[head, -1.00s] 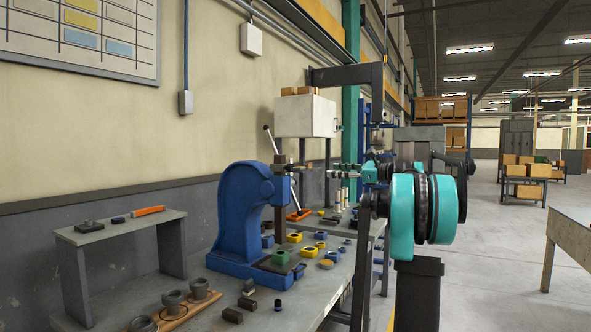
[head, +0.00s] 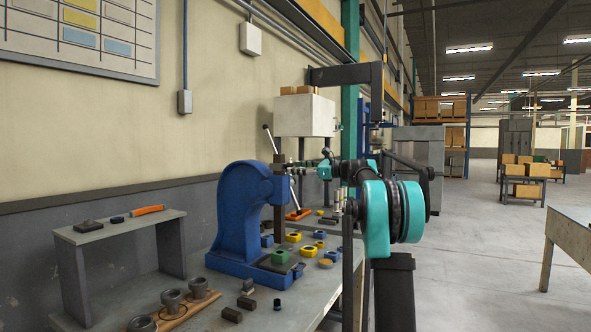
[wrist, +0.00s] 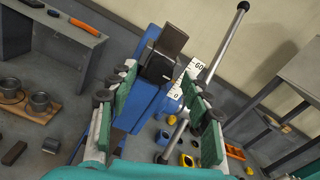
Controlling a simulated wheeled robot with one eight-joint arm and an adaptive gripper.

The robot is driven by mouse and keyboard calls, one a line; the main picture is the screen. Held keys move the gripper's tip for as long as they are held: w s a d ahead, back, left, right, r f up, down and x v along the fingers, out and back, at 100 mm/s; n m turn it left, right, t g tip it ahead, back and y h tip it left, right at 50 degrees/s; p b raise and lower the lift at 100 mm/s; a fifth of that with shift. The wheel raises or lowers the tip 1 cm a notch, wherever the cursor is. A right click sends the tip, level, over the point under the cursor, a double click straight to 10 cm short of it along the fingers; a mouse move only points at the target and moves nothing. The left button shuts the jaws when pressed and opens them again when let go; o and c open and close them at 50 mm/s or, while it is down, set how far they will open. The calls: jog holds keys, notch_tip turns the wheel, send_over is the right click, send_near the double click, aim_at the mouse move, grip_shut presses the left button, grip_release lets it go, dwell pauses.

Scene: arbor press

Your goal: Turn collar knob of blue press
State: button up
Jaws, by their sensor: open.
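The blue press (head: 236,215) stands on the bench in the head view, with a dark upright ram (head: 280,210) at its front. In the wrist view its blue head (wrist: 145,103) and dark ram top (wrist: 170,42) show between the fingers. A white scale (wrist: 196,67) marked 60 and 0 sits by the blue round part (wrist: 173,101) near the lever; I take this as the collar, but its knob is not clear. The silver lever (wrist: 220,50) slants up right. My gripper (wrist: 160,82) is open, green pads either side of the head; it also shows small beside the press (head: 297,164).
A green block (head: 280,257) sits on the press base. Several yellow and blue blocks lie right of it. Grey cups on a wooden board (head: 190,309) and a small shelf (head: 120,230) stand left. A white box (head: 305,116) stands behind.

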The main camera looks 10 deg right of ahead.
jog(key=shift+w+a, duration=0.3)
jog(key=shift+a, duration=0.2)
grip_shut()
